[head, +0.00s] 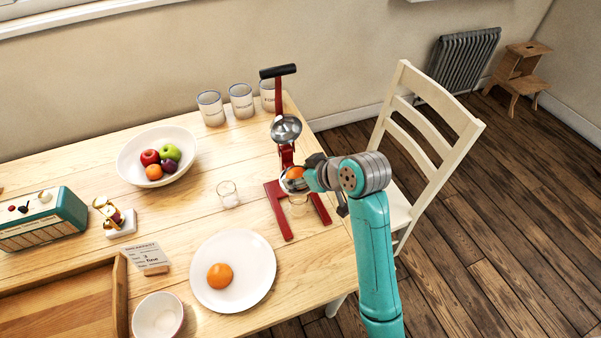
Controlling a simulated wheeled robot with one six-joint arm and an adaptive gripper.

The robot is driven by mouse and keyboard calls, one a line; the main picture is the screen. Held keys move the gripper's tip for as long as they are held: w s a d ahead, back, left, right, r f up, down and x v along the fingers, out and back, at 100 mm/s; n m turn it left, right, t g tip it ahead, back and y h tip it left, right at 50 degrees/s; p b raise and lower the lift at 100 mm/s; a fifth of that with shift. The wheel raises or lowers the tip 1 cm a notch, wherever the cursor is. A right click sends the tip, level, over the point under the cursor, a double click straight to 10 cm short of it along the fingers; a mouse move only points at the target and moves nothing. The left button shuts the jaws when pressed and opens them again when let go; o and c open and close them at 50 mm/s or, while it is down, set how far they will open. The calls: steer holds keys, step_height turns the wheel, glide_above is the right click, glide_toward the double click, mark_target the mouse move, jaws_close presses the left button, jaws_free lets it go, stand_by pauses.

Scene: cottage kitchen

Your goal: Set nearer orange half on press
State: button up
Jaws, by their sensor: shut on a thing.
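The red press (277,210) stands near the right end of the table, with its black-handled lever (278,71) raised and a metal dome (286,128) above. My gripper (303,180) reaches in from the right at the press's lower metal cup. It is shut on an orange half (296,173), which shows at the cup and is partly covered by the gripper. I cannot tell whether the half rests in the cup or hangs just above it. Another orange half (219,276) lies on the white plate (255,252) at the table's front.
Several jars (241,100) stand behind. A fruit bowl (131,166), a white bowl (158,316) and a wooden tray (60,312) are further left. A white chair (432,150) stands right.

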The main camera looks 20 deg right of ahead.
steer(key=shift+f, duration=0.1)
steer(key=o, duration=0.5)
steer(key=shift+v, duration=5.5)
